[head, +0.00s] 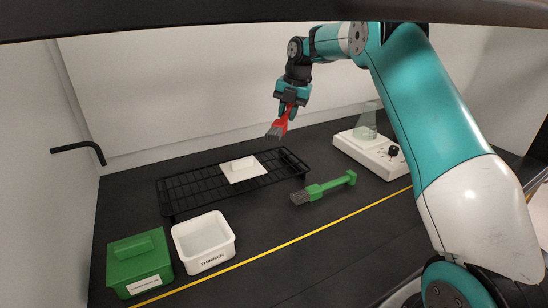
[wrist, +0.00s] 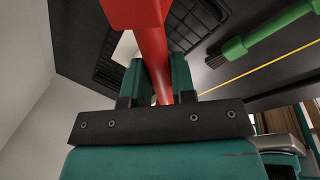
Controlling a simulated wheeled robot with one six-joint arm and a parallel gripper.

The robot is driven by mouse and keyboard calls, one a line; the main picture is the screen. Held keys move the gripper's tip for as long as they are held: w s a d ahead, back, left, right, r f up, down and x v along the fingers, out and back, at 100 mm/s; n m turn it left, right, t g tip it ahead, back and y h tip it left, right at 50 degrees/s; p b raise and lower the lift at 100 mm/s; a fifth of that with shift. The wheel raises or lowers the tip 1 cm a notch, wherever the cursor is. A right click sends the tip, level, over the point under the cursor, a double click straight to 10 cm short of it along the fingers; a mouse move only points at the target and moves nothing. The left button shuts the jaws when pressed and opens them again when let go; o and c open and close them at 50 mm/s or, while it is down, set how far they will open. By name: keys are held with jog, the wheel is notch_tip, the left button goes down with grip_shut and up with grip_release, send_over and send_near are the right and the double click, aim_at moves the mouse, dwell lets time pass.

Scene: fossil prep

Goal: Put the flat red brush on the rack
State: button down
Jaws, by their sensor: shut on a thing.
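The flat red brush (head: 281,124) hangs in the air with its grey bristles pointing down and slightly left. My gripper (head: 287,106) is shut on its handle. In the wrist view the red brush (wrist: 152,45) runs up between the two teal fingers of my gripper (wrist: 160,75). The rack (head: 187,187) is a black wire grid standing on the dark bench, below and left of my gripper. The brush is apart from the rack. A corner of the dark grid also shows in the wrist view, partly hidden behind the brush and fingers.
A white tile (head: 236,177) lies on the rack. A green brush (head: 329,186) lies on the bench to its right. A white THINNER tub (head: 207,262) and a green box (head: 138,252) stand in front. A white device (head: 377,153) stands right. The rack's left half looks clear.

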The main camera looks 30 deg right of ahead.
aim_at(284, 160)
notch_tip(284, 160, down, 13)
jog(key=shift+f+p, duration=0.15)
jog(key=shift+p, duration=0.9)
jog(key=c, duration=0.9)
grip_release()
jog(key=shift+c, duration=0.2)
notch_tip(284, 160, up, 12)
jog(key=s+d+b, duration=0.1)
jog(key=b, duration=0.1)
jog(key=shift+s+d+b, duration=0.4)
jog(key=shift+f, duration=0.1)
